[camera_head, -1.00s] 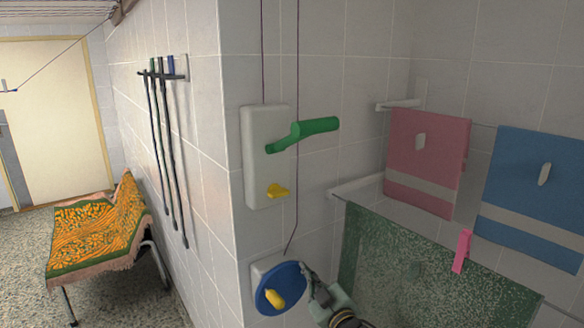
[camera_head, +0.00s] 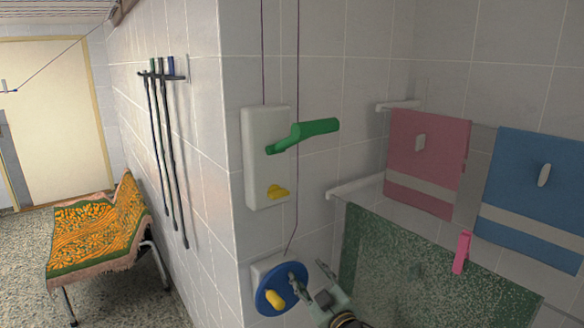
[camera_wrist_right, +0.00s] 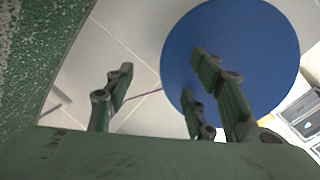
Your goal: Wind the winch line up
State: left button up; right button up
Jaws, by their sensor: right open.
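A blue winch wheel (camera_head: 268,306) with a yellow knob (camera_head: 275,298) is mounted low on the wall corner. A thin dark line (camera_head: 297,200) runs up the wall from it. In the right wrist view, the fingers (camera_wrist_right: 160,85) are spread, with the blue wheel (camera_wrist_right: 245,45) behind the right ones. Contact is unclear. My left gripper is out of view.
Pink (camera_head: 428,150) and blue (camera_head: 535,190) towels hang behind. A bench with an orange-green cover (camera_head: 95,235) and dark poles (camera_head: 165,150) are at left.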

jog(key=p+v, duration=0.4)
jog(key=v, duration=0.3)
jog(key=s+a, duration=0.2)
jog(key=s+a+f, duration=0.1)
jog(key=s+a, duration=0.1)
jog(key=a, duration=0.1)
jog(key=s+a, duration=0.2)
jog(key=a, duration=0.1)
jog(key=shift+a+f+b, duration=0.2)
jog(key=shift+f+b, duration=0.1)
jog(key=shift+s+a, duration=0.35)
jog(key=shift+a, duration=0.1)
jog(key=shift+w, duration=0.1)
